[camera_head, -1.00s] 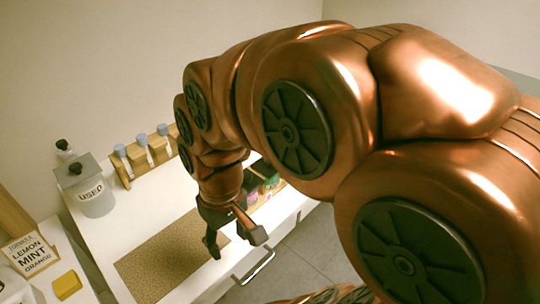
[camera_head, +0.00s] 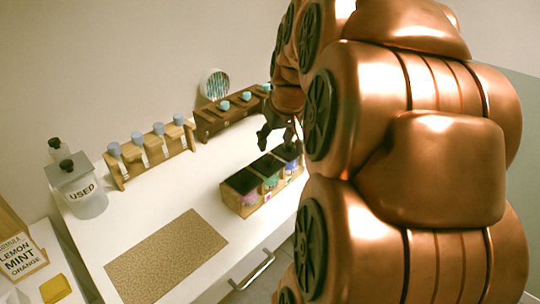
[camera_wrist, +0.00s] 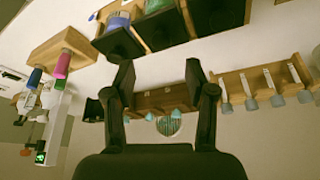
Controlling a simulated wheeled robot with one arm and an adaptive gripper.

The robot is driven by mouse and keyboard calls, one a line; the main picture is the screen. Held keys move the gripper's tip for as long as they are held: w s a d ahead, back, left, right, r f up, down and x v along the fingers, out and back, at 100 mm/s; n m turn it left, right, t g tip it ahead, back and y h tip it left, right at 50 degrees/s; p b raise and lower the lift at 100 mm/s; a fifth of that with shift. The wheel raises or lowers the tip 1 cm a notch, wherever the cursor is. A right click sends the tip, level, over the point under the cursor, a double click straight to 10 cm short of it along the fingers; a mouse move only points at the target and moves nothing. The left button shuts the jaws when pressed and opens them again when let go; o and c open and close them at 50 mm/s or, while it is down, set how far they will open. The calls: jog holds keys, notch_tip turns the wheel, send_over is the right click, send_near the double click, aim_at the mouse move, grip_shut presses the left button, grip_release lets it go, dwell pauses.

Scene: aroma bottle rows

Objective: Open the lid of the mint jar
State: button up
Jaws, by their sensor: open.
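A wooden box (camera_head: 232,200) on the white counter holds three jars with square black lids, all shut. Their labels are pink (camera_head: 248,198), green (camera_head: 271,182) and blue-purple (camera_head: 292,166); I cannot read them, so which one is mint is not certain. My gripper (camera_head: 277,141) is open and empty, above and behind the far end of the box. In the wrist view, the blue-purple jar's lid (camera_wrist: 119,43) and the green jar's lid (camera_wrist: 161,27) lie beyond the spread fingertips (camera_wrist: 159,70), with nothing between the fingers.
A wooden rack (camera_head: 155,165) of grey-capped bottles and a darker rack (camera_head: 205,130) stand along the back. A "USED" container (camera_head: 90,205) is at left. The cork mat (camera_head: 165,255) is bare. A card (camera_head: 20,255) reads lemon, mint, orange.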

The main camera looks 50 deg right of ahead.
aim_at(269, 158)
jog(key=shift+p+x, duration=0.7)
jog(key=shift+x, duration=2.8)
jog(key=shift+a, duration=0.1)
grip_shut()
